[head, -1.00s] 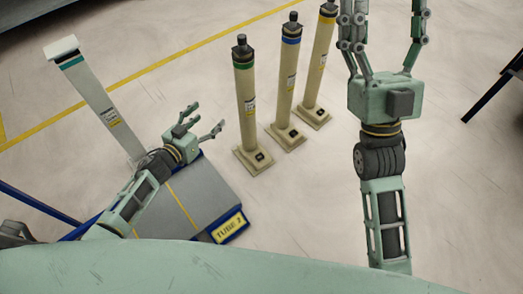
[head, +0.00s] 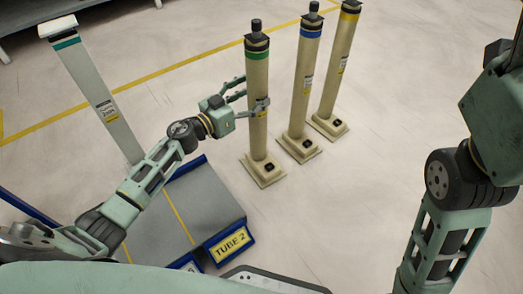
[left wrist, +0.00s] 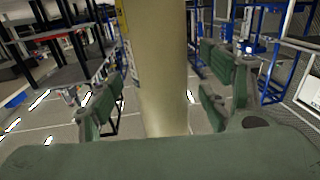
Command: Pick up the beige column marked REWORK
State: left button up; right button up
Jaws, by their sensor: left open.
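Three beige columns with dark caps stand upright on square bases in the head view: one with a green band (head: 258,145), one with a blue band (head: 304,80), one with a yellow band (head: 336,75). Their labels are too small to read, so I cannot tell which says REWORK. My left gripper (head: 249,97) is open at the green-banded column, its fingers reaching around the upper shaft. In the left wrist view a beige column (left wrist: 163,75) stands between the spread fingers, with gaps visible on both sides. My right gripper (head: 500,115) is partly cut off at the right edge; its fingertips are hidden.
A grey platform with blue edges (head: 210,205) and a yellow TUBE 2 sign (head: 230,244) lies in front. A pale column with a teal band (head: 97,90) stands behind its left side. A yellow floor line (head: 180,65) runs behind. Floor right of the columns is clear.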

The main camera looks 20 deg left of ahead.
pick_arm(q)
jog(key=shift+x, duration=1)
grip_shut()
jog(key=shift+r, duration=0.3)
